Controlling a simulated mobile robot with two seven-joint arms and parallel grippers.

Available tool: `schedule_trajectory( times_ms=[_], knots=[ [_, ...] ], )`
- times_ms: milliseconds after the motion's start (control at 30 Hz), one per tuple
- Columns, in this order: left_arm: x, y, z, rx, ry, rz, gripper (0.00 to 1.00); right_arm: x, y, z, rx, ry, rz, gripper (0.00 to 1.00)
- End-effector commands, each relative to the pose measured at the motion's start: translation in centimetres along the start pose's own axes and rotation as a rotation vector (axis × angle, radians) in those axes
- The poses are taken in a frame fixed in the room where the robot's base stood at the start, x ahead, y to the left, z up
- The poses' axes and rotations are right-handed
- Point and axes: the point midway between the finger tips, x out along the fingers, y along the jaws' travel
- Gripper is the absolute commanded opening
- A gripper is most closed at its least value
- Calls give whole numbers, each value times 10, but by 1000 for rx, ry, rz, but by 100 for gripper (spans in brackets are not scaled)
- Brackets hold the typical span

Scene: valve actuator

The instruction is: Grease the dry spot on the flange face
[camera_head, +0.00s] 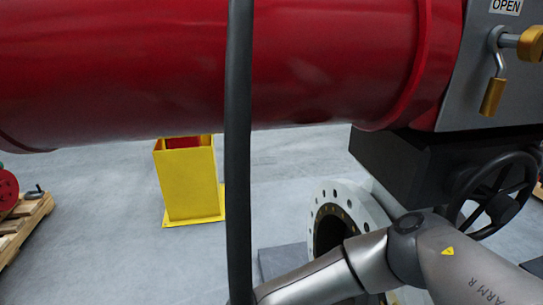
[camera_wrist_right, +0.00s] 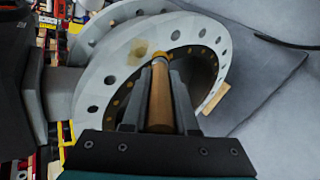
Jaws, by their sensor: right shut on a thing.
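The white flange (camera_wrist_right: 122,63) with its ring of bolt holes stands ahead in the right wrist view; in the head view its face (camera_head: 322,196) shows below the red actuator. A tan-brown smudge (camera_wrist_right: 140,48) marks the upper part of its face. My right gripper (camera_wrist_right: 160,82) is shut on a brown rod-shaped tool (camera_wrist_right: 160,105) with a golden end. The tool points at the flange and its end overlaps the flange's inner edge in the picture; whether it touches I cannot tell. My right arm hides the flange's lower part in the head view. My left gripper is not in view.
The large red actuator cylinder (camera_head: 200,65) spans the top. A black handwheel (camera_head: 500,203) and a grey box with a gold padlock (camera_head: 492,97) are at right. A dark vertical hose-like thing (camera_head: 238,150) crosses the view. A yellow stand (camera_head: 190,182) and pallet (camera_head: 25,225) are on the floor.

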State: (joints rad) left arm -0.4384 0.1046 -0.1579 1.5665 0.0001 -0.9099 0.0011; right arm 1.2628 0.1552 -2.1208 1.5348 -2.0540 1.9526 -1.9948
Motion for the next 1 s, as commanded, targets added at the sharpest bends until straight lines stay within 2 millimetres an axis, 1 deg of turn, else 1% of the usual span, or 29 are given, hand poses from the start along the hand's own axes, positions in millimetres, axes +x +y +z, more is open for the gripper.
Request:
schedule_trajectory(
  times_ms=[33, 267, 467, 667, 800, 1000],
  knots=[
    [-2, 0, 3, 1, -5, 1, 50, -9, 12, -1, -5, 15, 5, 0],
    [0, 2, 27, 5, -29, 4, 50, -49, 67, -3, -61, 97, 29, 0],
    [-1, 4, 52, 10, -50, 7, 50, -84, 116, 2, -115, 171, 52, 0],
    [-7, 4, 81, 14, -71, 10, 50, -116, 163, 12, -168, 245, 73, 0],
    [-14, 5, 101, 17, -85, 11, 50, -138, 195, 23, -205, 294, 87, 0],
    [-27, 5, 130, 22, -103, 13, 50, -163, 236, 39, -249, 358, 105, 0]
  ],
)
